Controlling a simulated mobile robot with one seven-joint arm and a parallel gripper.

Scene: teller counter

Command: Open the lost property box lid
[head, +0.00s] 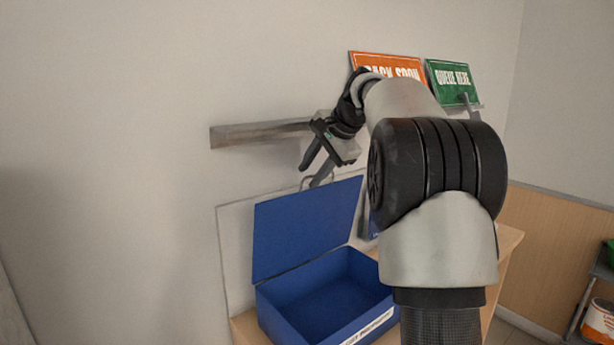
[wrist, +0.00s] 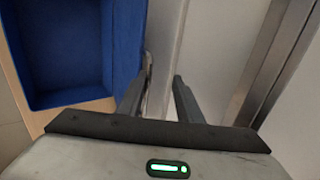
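The lost property box (head: 325,290) is blue and stands on a wooden counter, with a white label on its front. Its lid (head: 305,228) is raised, standing up at the back of the box and leaning towards the wall. The box interior looks empty from here. My gripper (head: 312,176) is just above the lid's top edge, near the wall, with its two fingers apart. In the wrist view the gripper (wrist: 161,80) is open with nothing clearly between the fingers, and the box's blue interior (wrist: 62,45) shows at the left.
A metal rail (head: 255,133) runs along the wall behind my gripper. An orange sign (head: 385,66) and a green "Queue here" sign (head: 452,82) are at the upper right. The wooden counter (head: 505,245) shows right of the box, partly hidden by my arm.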

